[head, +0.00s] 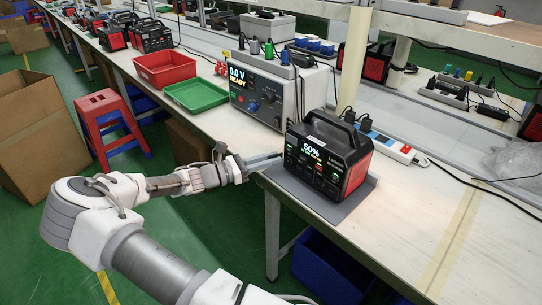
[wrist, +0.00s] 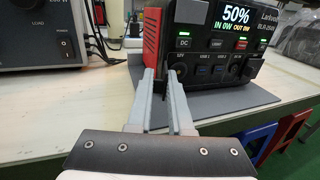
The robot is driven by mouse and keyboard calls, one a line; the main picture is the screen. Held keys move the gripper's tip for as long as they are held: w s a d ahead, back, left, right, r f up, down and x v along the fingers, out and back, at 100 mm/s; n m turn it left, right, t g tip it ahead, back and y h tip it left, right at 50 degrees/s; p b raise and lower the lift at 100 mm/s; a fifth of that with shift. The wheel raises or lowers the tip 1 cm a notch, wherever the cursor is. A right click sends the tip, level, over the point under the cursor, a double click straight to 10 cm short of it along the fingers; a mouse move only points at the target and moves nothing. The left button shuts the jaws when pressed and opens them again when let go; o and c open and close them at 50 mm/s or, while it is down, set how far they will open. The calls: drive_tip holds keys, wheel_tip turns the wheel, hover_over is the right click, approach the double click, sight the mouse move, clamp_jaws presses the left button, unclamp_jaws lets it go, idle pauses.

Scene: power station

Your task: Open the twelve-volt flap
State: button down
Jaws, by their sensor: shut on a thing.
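The black power station (head: 328,155) with red side panels stands on a grey mat (head: 305,193) at the bench edge. Its display reads 50%. In the wrist view, the power station (wrist: 215,42) fills the upper right, with the 12V label at the lower left of its front. The twelve-volt flap (wrist: 181,68) is a small dark piece there, largely covered by my fingertips. My gripper (head: 279,156) reaches in from the left, level with the lower front. In the wrist view, my gripper (wrist: 161,73) has its fingers close together, shut on the flap; the grip itself is hard to see.
A grey test unit (head: 268,92) showing 0.0 V READY stands behind and left of the power station. A power strip (head: 395,148) with plugs and cables lies behind it. Red (head: 164,69) and green (head: 196,95) trays sit farther along the bench.

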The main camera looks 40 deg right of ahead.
drive_tip(key=m+g, duration=0.1)
drive_tip(key=m+g+y, duration=0.1)
drive_tip(key=g, duration=0.1)
drive_tip(key=w+d+m+g+y, duration=0.1)
drive_tip(key=shift+f+m+g, duration=0.1)
drive_tip(key=shift+m+g, duration=0.2)
drive_tip(key=shift+g, duration=0.1)
drive_tip(key=shift+w+d+m+g+y+b, duration=0.2)
drive_tip(key=shift+m+g+y+b, duration=0.25)
drive_tip(key=shift+m+g+y, duration=0.45)
drive_tip(key=shift+w+d+m+g+y+b, duration=0.15)
drive_tip(key=shift+m+g+y+b, duration=0.4)
drive_tip(key=shift+g, duration=0.55)
drive_tip(key=shift+y, duration=0.25)
drive_tip(key=c, duration=0.9)
unclamp_jaws()
drive_tip(key=shift+a, duration=0.2)
